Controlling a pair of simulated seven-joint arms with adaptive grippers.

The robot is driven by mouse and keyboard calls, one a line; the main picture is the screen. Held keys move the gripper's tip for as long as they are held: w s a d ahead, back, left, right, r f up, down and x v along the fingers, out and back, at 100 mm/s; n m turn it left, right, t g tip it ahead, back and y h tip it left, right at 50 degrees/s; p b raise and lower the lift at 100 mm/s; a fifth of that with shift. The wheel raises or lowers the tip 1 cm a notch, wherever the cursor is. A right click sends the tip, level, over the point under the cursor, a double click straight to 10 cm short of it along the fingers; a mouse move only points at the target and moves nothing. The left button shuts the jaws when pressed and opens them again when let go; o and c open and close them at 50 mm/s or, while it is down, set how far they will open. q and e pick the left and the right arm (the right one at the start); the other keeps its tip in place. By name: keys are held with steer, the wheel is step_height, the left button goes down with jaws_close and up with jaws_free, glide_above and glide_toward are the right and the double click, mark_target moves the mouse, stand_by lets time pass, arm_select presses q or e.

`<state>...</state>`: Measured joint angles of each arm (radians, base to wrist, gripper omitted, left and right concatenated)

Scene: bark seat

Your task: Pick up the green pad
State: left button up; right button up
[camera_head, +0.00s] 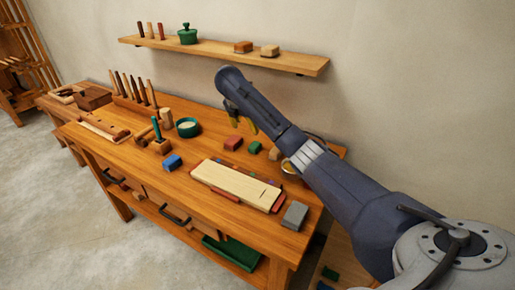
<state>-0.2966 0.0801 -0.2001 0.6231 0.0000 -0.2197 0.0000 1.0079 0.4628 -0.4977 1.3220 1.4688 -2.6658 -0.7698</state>
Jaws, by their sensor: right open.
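A small green block, which looks like the green pad (254,147), lies on the wooden workbench (215,221), to the right of a red block (233,144). My right gripper (242,121) hangs over the back of the bench, above and slightly left of the green pad. Its yellowish fingertips are apart, with nothing seen between them, and they do not touch the pad. My right arm comes in from the lower right and passes just right of the pad. My left gripper is not in view.
A pale wooden board (236,181) lies in front, with a grey block (294,215) at its right. A blue block (172,162), a teal bowl (187,127) and upright tools are further left. A wall shelf (220,51) runs behind. A green tray (232,252) sits below.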

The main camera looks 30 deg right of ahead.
mark_target(254, 145)
steer(key=x, duration=0.9)
steer(key=shift+w+f, duration=0.1)
steer(key=shift+f, duration=0.25)
steer(key=shift+s+x, duration=0.2)
steer(key=shift+x, duration=2.45)
steer(key=shift+d, duration=0.15)
steer(key=c, duration=1.3)
steer(key=shift+r, duration=5.05)
